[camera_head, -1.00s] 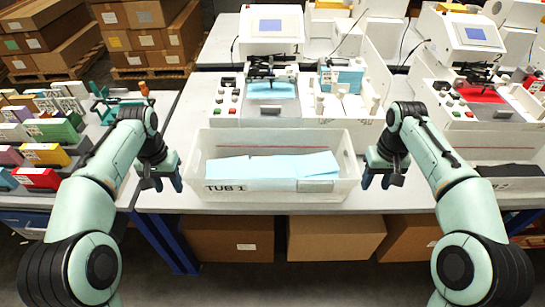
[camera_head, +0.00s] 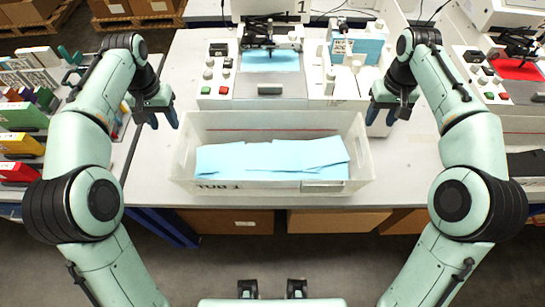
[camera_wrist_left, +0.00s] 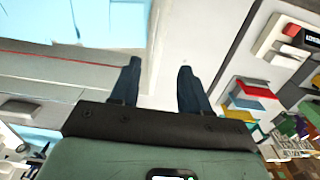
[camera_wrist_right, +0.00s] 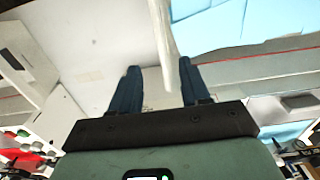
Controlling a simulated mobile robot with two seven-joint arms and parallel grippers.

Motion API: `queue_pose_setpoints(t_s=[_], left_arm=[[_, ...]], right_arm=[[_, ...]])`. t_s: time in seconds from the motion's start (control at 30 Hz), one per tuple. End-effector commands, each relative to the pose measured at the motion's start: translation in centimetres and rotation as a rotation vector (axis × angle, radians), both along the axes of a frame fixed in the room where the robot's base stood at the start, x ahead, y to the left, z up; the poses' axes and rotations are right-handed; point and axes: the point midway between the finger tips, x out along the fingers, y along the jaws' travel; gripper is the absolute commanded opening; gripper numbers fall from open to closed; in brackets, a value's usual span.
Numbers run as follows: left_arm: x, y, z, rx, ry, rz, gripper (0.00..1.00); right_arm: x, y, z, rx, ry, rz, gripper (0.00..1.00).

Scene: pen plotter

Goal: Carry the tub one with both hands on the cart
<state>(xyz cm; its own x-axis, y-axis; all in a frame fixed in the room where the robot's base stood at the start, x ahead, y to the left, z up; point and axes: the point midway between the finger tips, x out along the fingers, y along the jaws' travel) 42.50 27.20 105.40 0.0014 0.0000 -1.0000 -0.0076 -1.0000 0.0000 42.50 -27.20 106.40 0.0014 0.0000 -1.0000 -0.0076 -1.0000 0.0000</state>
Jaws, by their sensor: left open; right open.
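The tub one (camera_head: 190,150) is a translucent white bin on the table, with light blue sheets (camera_head: 270,157) lying inside. Its label shows on the near wall, foreshortened. My left gripper (camera_head: 163,118) is open just off the tub's left back corner. In the left wrist view its fingers (camera_wrist_left: 157,75) point beside the tub wall, with nothing held. My right gripper (camera_head: 379,116) is open by the right back corner. In the right wrist view the tub's edge (camera_wrist_right: 162,40) runs down toward the gap between the fingers (camera_wrist_right: 158,78); contact cannot be told. I cannot make out a cart.
A plotter (camera_head: 268,90) marked 1 stands close behind the tub, with another plotter (camera_head: 510,90) at the right. Coloured boxes (camera_head: 20,145) fill a table at the left. Cardboard boxes (camera_head: 230,220) sit below. Bare tabletop (camera_head: 415,165) lies right of the tub.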

Motion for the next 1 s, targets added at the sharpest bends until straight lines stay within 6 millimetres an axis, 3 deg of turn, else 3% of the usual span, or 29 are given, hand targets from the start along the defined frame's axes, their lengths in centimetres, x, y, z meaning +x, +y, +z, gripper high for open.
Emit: queue_pose_setpoints(t_s=[0.23, 0.7, 1.0], left_arm=[[-0.1, 0.0, -2.4, 0.000, 0.005, 0.000, 0.46], [-0.1, 0.0, -11.1, 0.001, 0.004, 0.001, 0.46], [0.0, 0.0, -13.3, 0.000, 0.001, 0.000, 0.46]], right_arm=[[-0.1, 0.0, -2.4, 0.000, 0.005, 0.000, 0.46], [-0.1, 0.0, -11.1, 0.000, 0.005, 0.000, 0.46], [0.0, 0.0, -13.3, 0.000, 0.001, -0.001, 0.46]])
